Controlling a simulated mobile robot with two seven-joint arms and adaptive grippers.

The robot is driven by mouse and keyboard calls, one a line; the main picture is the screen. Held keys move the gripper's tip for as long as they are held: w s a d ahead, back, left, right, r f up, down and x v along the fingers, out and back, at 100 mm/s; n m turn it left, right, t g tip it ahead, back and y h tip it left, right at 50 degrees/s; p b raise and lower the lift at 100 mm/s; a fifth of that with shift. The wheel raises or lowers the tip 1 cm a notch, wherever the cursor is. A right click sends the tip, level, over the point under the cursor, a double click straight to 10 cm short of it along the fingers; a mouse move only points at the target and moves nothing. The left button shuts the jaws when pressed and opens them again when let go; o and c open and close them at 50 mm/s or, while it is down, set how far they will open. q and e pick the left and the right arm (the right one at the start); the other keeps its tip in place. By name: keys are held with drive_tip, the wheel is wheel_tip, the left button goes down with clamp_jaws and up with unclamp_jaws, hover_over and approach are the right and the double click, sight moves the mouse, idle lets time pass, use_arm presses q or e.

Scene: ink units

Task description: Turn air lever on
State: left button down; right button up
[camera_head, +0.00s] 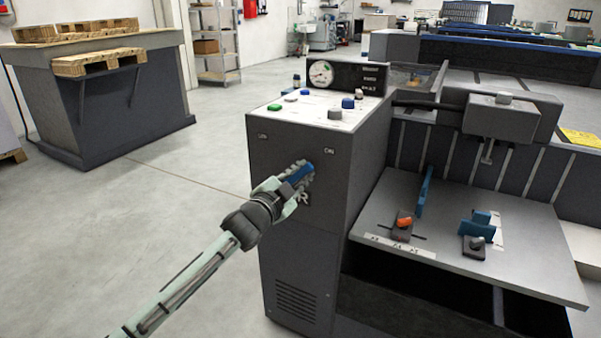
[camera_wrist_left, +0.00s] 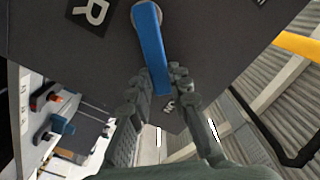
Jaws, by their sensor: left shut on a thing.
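The blue air lever (camera_head: 301,171) is on the front face of the dark grey control cabinet (camera_head: 292,235). A label reading "ON" or similar is to its upper right, and a letter "R" shows below it. My left gripper (camera_head: 290,187) is at the lever and partly covers it. In the left wrist view, the lever (camera_wrist_left: 152,45) runs from a round pivot at the top, with its free end between the fingers of my left gripper (camera_wrist_left: 156,100). The gripper is shut on it. My right gripper is not in view.
The cabinet top holds green, white and blue buttons and a round gauge (camera_head: 321,73). A grey shelf (camera_head: 470,225) with blue guides and an orange knob (camera_head: 404,218) juts out at the right. A bench with pallets (camera_head: 98,62) stands far left. The floor at left is clear.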

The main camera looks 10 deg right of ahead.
use_arm(q)
drive_tip(key=shift+f, duration=0.1)
drive_tip(key=c, duration=1.4)
unclamp_jaws()
drive_tip(key=shift+s+a, duration=0.1)
drive_tip(key=v, duration=1.1)
drive_tip(key=shift+s+a, duration=0.2)
drive_tip(key=shift+s, duration=0.15)
